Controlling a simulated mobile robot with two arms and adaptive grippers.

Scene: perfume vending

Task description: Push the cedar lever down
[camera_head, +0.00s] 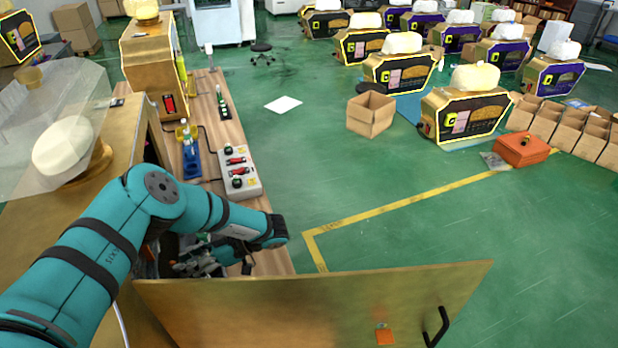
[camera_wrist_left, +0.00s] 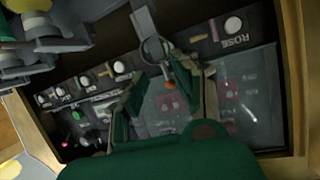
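My left arm reaches into the open golden cabinet. In the head view its gripper (camera_head: 205,260) is partly hidden by the arm and the clutter there. In the left wrist view the gripper (camera_wrist_left: 165,76) has its two fingers apart, in front of a dark control panel (camera_wrist_left: 262,62). A grey metal bar with a ring (camera_wrist_left: 154,47) and a small orange tip (camera_wrist_left: 168,85) show between the fingers. The panel has several round white knobs; one label reads ROSE (camera_wrist_left: 236,42). No cedar label is readable, so I cannot tell which lever is cedar. My right gripper is not in view.
The cabinet's open door (camera_head: 300,305) with a black handle crosses the bottom. A wooden bench (camera_head: 205,95) holds a grey switch box (camera_head: 240,183) and a blue rack (camera_head: 192,165).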

